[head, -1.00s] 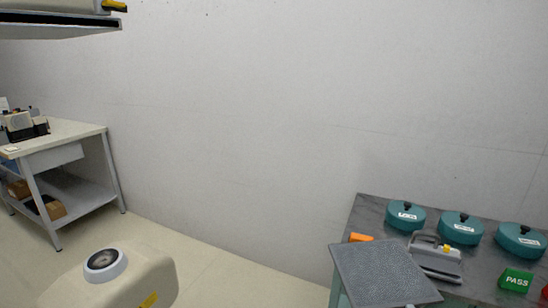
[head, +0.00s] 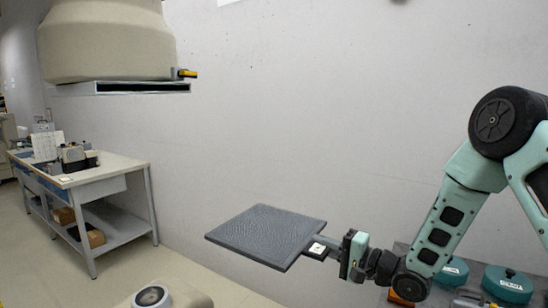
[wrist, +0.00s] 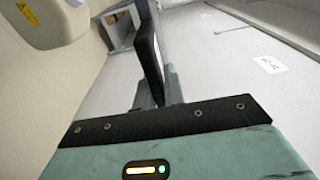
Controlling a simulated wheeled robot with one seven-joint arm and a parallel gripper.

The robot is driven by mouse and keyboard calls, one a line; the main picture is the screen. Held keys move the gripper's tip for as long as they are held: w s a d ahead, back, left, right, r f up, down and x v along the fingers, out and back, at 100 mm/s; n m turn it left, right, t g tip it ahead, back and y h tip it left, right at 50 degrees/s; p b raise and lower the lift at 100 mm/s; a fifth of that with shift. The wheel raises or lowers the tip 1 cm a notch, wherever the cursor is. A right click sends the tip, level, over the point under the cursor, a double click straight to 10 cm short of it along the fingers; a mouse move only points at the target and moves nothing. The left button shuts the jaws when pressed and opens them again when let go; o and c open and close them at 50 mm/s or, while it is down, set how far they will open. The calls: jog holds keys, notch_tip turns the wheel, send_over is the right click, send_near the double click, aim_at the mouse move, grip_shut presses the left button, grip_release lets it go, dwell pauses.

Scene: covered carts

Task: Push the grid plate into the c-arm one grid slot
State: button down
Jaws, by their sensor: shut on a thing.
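The grid plate (head: 265,235) is a flat, dark grey textured square with a short handle at its right edge. My gripper (head: 335,250) is shut on that handle and holds the plate nearly level in the air. The plate also shows edge-on between my fingers in the wrist view (wrist: 150,55). The beige c-arm head (head: 105,40) hangs at upper left. Its dark grid slot (head: 145,88) opens along the underside, with a yellow catch (head: 187,73) at its right end. The plate is below and right of the slot, apart from it.
A beige rounded c-arm part (head: 170,298) rises at the bottom left. A workbench (head: 110,175) with equipment stands against the wall. The grey table at lower right carries teal round containers (head: 508,285). The air between plate and slot looks clear.

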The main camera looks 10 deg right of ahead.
jog(key=s+a+r+p, duration=0.1)
jog(key=s+a+r, duration=0.25)
jog(key=r, duration=0.95)
jog(key=s+a+r+p, duration=0.15)
jog(key=a+r, duration=0.35)
jog(key=r, duration=0.7)
jog(key=s+a+r, duration=0.3)
jog(key=a+r, duration=0.2)
jog(key=r, duration=0.8)
jog(key=b+x, duration=0.1)
jog(key=x, duration=0.3)
jog(key=shift+a+b, duration=0.25)
jog(key=shift+b, duration=0.05)
jog(key=shift+w+a, duration=0.1)
jog(key=shift+a, duration=0.25)
jog(key=shift+p, duration=1.35)
jog(key=p+x, duration=0.1)
jog(key=x, duration=0.6)
jog(key=shift+s+a+p, duration=0.25)
jog(key=shift+a+p, duration=0.05)
jog(key=shift+p, duration=0.05)
dwell(0.8)
